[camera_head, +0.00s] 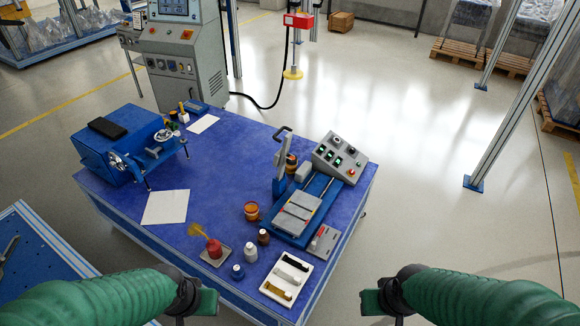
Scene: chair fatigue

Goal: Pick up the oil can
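The oil can looks to be the small red can (214,248) with a yellow spout that points up and left. It stands upright on a small grey tray (206,262) near the front of the blue table. My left gripper (207,301) is at the bottom of the view, in front of and below the can, apart from it. My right gripper (372,302) is at the bottom right, beyond the table's right edge and far from the can. Neither gripper appears to hold anything. Their finger gaps are not clear.
On the blue table (227,165), small bottles (250,252) and a white tray (272,291) stand right of the can. A blue test device (297,215) with a control box is behind them. A blue machine (110,145) sits at the back left. White paper (166,207) lies behind the can.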

